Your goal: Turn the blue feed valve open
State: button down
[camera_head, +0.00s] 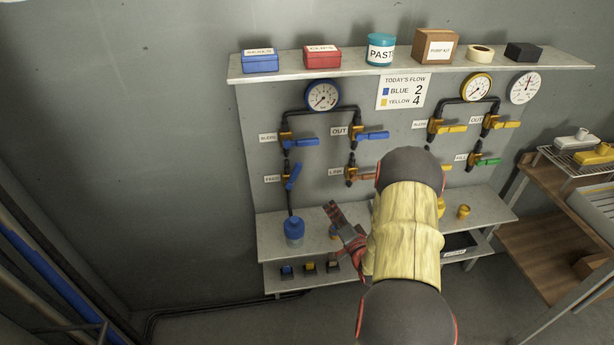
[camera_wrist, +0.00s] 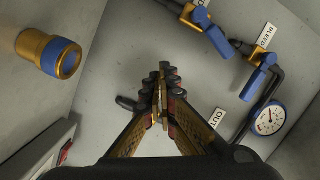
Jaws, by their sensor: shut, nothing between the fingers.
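The blue feed valve (camera_head: 291,176) is on the left of the wall panel in the head view, by the FEED label. Its blue lever is tilted, upper end to the right, beside the brass body. It also shows at the top of the wrist view (camera_wrist: 207,28), with its blue lever slanting. My gripper (camera_head: 333,212) is below and right of it in the head view, apart from it, above the lower shelf. In the wrist view my gripper (camera_wrist: 162,92) has its fingertips together, empty. The fingers partly cover brass valve parts behind them.
The blue bleed valve (camera_head: 300,141) and out valve (camera_head: 368,136) sit above, under a blue-rimmed gauge (camera_head: 322,95). A blue container (camera_head: 294,230) stands on the lower shelf (camera_head: 270,243). A low valve (camera_head: 354,173) is near my arm. Yellow-circuit valves (camera_head: 441,128) are at right.

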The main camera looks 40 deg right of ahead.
aim_at(293, 176)
jog(key=w+r+m+t+b, duration=0.1)
jog(key=w+r+m+b, duration=0.2)
jog(key=w+r+m, duration=0.3)
jog(key=w+m, duration=0.3)
jog(key=w, duration=0.2)
jog(key=shift+w+a+r+m+t, duration=0.15)
jog(key=shift+w+a+m+t, duration=0.15)
jog(key=shift+m, duration=0.1)
dwell(0.4)
